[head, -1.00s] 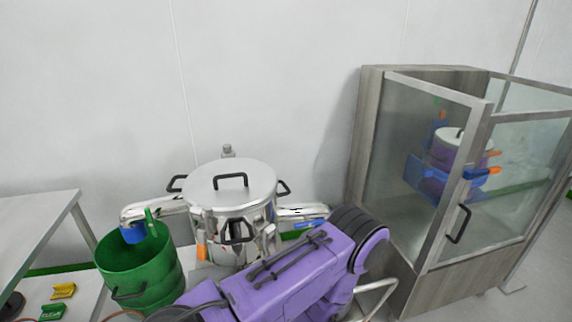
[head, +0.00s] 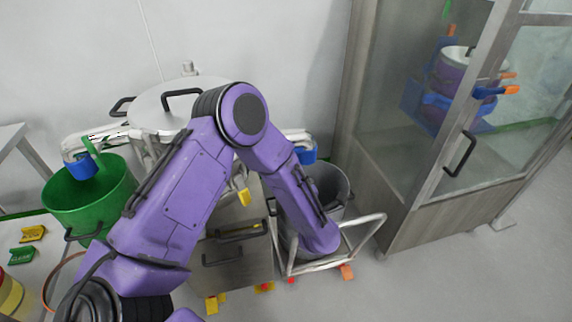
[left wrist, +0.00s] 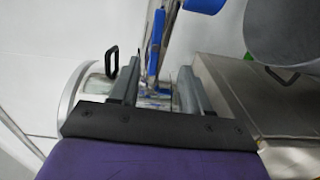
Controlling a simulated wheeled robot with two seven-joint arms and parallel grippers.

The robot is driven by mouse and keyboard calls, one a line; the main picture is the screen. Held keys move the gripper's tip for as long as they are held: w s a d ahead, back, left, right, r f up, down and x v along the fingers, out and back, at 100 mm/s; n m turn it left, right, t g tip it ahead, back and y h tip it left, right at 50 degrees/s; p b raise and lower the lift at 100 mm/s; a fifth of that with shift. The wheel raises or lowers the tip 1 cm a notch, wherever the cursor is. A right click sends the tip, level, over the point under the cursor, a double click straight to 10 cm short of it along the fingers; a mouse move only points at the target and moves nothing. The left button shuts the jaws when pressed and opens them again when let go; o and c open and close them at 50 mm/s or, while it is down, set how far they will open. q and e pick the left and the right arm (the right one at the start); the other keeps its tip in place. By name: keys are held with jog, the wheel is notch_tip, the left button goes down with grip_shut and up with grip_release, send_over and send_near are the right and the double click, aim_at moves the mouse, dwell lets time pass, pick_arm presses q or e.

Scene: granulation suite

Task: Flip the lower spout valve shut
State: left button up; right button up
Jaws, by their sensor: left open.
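The steel vessel (head: 150,112) with a lid stands against the wall, partly hidden by my left arm. Its right spout has a blue end (head: 308,152) above a grey bucket (head: 330,185). In the left wrist view, a steel spout (left wrist: 172,40) with a blue handle (left wrist: 157,40) along it lies ahead of and between the fingers of my left gripper (left wrist: 160,70). The gripper is open; I cannot tell whether a finger touches the handle. In the head view this gripper is hidden behind my purple arm. The left spout, with a blue end (head: 80,167) and green handle (head: 92,150), reaches over a green bucket (head: 105,190).
The grey bucket stands on a white-railed trolley (head: 350,245). A steel drawer cabinet (head: 225,262) is under the vessel. A glass-fronted cabinet (head: 420,200) stands at the right. Yellow and green clips (head: 32,233) lie at the left. Floor at the lower right is clear.

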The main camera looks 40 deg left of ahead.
pick_arm(q)
jog(key=shift+n, duration=0.3)
jog(key=x, duration=0.3)
jog(key=p+x, duration=0.1)
jog(key=x, duration=0.3)
jog(key=r+x, duration=0.1)
jog(key=x, duration=0.2)
jog(key=shift+w+a+f, duration=0.1)
jog(key=shift+a, duration=0.15)
grip_shut()
